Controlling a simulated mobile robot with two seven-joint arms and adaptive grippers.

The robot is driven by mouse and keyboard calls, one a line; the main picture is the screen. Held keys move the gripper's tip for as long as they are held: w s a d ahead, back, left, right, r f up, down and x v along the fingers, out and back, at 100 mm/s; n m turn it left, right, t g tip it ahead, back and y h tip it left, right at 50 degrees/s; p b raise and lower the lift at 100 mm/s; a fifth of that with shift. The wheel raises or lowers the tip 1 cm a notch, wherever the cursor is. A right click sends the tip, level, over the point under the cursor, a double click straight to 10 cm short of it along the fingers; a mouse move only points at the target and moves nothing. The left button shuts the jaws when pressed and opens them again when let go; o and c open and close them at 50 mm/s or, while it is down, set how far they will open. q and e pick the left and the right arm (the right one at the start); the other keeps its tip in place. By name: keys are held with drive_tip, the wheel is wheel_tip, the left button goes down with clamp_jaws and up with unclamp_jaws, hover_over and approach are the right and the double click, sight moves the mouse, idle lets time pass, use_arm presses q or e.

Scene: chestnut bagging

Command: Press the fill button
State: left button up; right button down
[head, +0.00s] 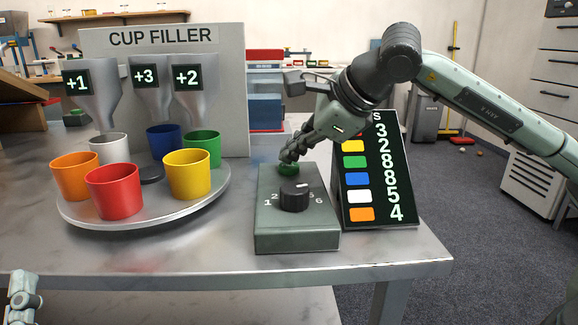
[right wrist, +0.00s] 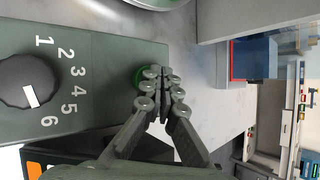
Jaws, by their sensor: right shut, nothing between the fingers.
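The green fill button (head: 289,169) sits on top of the grey control box (head: 297,241), behind its black dial (head: 294,197). My right gripper (head: 288,157) is shut and empty, its fingertips pointing down at the button. In the right wrist view the closed fingertips (right wrist: 161,77) partly cover the button (right wrist: 139,76); I cannot tell whether they touch it.
A round tray (head: 140,217) holds several coloured cups under the cup filler's (head: 160,38) funnels, marked +1, +3 and +2. A dark number board (head: 385,170) stands close right of the control box. The table's front right is clear.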

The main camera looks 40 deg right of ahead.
sight(292, 167)
drive_tip(key=shift+f+b, duration=0.3)
drive_tip(key=shift+f, duration=0.05)
drive_tip(key=shift+r, duration=0.1)
idle(0.4)
drive_tip(key=shift+r+p, duration=0.75)
wheel_tip(292, 167, up, 5)
drive_tip(key=p, duration=0.4)
drive_tip(key=shift+r+p, duration=0.1)
drive_tip(key=shift+p, duration=0.3)
idle(0.4)
